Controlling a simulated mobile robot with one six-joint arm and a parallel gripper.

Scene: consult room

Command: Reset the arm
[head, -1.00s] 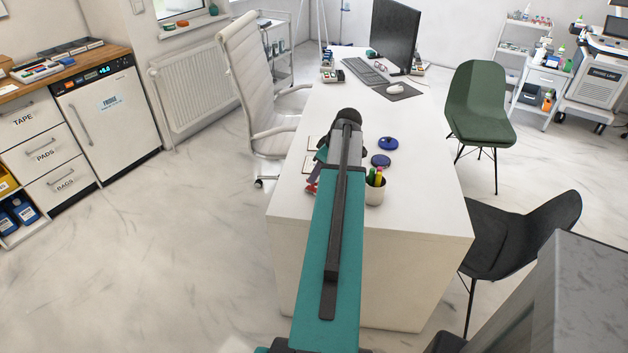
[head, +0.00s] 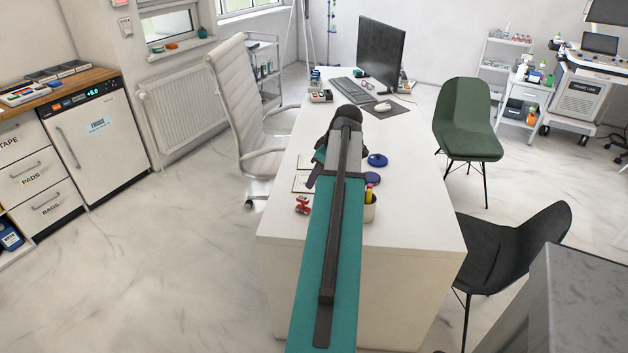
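My arm, with its long teal link, reaches forward over the white desk (head: 425,205). My gripper (head: 312,178) shows only in part, at the left of the arm's dark far end, above the desk's left side. The arm hides much of it, and I cannot tell whether its fingers are open or shut. A small red object (head: 302,204) lies on the desk just below the gripper in the picture, with a visible gap between them. I see nothing held in the gripper.
A pen cup (head: 369,208) and two blue round items (head: 377,160) sit close right of the arm. A monitor (head: 381,52) and keyboard (head: 341,87) stand farther back. A white chair (head: 240,100) is left, a green chair (head: 467,120) and black chair (head: 510,250) right. Left floor is clear.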

